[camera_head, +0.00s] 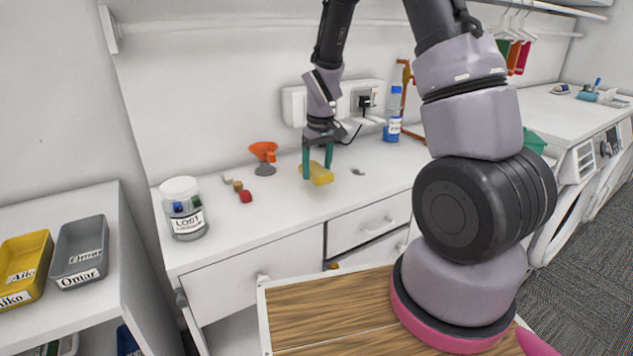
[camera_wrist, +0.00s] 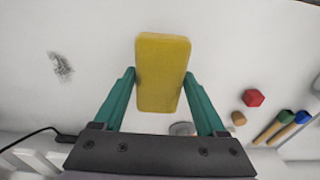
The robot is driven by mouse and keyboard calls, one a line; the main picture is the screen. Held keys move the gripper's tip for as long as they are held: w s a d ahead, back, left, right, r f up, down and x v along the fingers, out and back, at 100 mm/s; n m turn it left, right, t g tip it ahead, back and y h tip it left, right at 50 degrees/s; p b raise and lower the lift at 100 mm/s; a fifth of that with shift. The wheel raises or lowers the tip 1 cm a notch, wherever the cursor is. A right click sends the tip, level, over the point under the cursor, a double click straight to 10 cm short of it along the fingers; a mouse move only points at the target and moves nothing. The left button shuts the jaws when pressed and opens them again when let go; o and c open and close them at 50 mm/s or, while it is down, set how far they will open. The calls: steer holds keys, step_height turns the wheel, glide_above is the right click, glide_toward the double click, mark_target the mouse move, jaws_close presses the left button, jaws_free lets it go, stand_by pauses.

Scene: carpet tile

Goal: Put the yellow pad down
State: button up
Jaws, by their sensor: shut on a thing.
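The yellow pad (camera_head: 317,174) is a small block over the white counter, between the green fingers of my gripper (camera_head: 318,170). In the wrist view the yellow pad (camera_wrist: 162,72) fills the space between the two fingertips of my gripper (camera_wrist: 160,82), which is shut on its near half. The pad's far half sticks out past the fingertips. In the head view it sits very close to the counter top; I cannot tell whether it touches.
A red piece (camera_head: 246,196), an orange funnel-like thing (camera_head: 263,151) and a jar marked LOST (camera_head: 184,208) stand left on the counter (camera_head: 290,212). A blue bottle (camera_head: 393,115) and a wall socket with a plug (camera_head: 364,101) are behind. The counter's front strip is clear.

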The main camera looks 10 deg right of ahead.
mark_target(319, 171)
steer(key=shift+f, duration=2.15)
steer(key=o, duration=1.5)
steer(key=shift+f, duration=0.15)
steer(key=shift+o, duration=0.2)
steer(key=r, duration=0.8)
steer(key=s+r, duration=0.1)
steer(key=r, duration=0.3)
steer(key=shift+s+d, duration=0.1)
steer(key=shift+d, duration=0.05)
steer(key=s+d+r+m+t, duration=0.2)
steer(key=s+r+m+t, duration=0.1)
steer(key=s+r, duration=0.7)
steer(key=s+d+r+m+t+y, duration=0.1)
steer(key=s+d+r+m+t, duration=0.2)
steer(key=s+r, duration=0.7)
step_height(319, 171, up, 4)
steer(key=shift+s+d+f+m+y, duration=0.2)
steer(key=shift+s+m+y, duration=0.1)
steer(key=shift+m, duration=0.6)
